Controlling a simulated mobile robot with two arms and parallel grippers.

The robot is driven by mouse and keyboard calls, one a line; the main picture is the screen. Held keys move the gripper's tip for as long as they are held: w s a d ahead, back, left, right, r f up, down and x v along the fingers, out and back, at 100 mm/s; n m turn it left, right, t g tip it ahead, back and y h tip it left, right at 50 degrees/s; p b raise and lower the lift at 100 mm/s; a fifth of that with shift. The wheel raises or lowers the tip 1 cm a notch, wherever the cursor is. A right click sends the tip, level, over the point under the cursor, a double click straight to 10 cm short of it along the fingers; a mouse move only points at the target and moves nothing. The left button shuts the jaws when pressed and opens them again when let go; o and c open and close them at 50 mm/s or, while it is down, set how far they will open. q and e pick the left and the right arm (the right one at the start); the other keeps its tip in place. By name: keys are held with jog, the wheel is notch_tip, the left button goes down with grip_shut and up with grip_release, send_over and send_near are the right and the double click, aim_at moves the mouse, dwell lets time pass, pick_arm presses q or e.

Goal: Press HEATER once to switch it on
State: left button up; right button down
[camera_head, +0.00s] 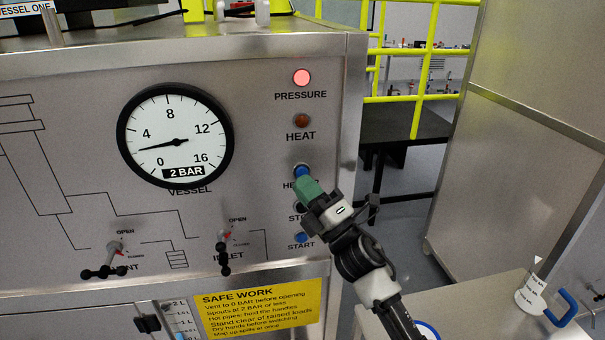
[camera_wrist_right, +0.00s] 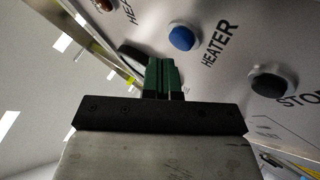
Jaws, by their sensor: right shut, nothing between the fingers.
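The blue HEATER button (camera_head: 302,169) is on the steel panel, below the HEAT lamp (camera_head: 302,121), which looks dull orange-red and unlit. My right gripper (camera_head: 305,184) is shut and empty, its green fingertips just in front of the button and overlapping its lower edge in the head view. The fingers hide part of the HEATER label. In the right wrist view, the HEATER button (camera_wrist_right: 182,38) shows up and right of the shut fingertips (camera_wrist_right: 162,62), with no visible contact. My left gripper is not in view.
The black STOP button (camera_wrist_right: 268,84) and blue START button (camera_head: 302,238) sit below HEATER, close to my right gripper. The PRESSURE lamp (camera_head: 302,77) glows pink-red. The gauge (camera_head: 175,136) reads about 2 bar. A bench (camera_head: 480,318) with a white mug-like container (camera_head: 531,292) stands at lower right.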

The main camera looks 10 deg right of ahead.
jog(key=shift+w, duration=0.15)
dwell(0.6)
jog(key=shift+w, duration=0.3)
jog(key=shift+w+b, duration=0.35)
jog(key=shift+b, duration=0.1)
dwell(0.6)
jog(key=shift+s+r, duration=0.1)
jog(key=shift+s, duration=0.7)
jog(key=shift+s+p, duration=0.1)
jog(key=shift+p, duration=0.25)
jog(key=s+p, duration=0.1)
jog(key=s, duration=0.3)
jog(key=shift+s, duration=0.4)
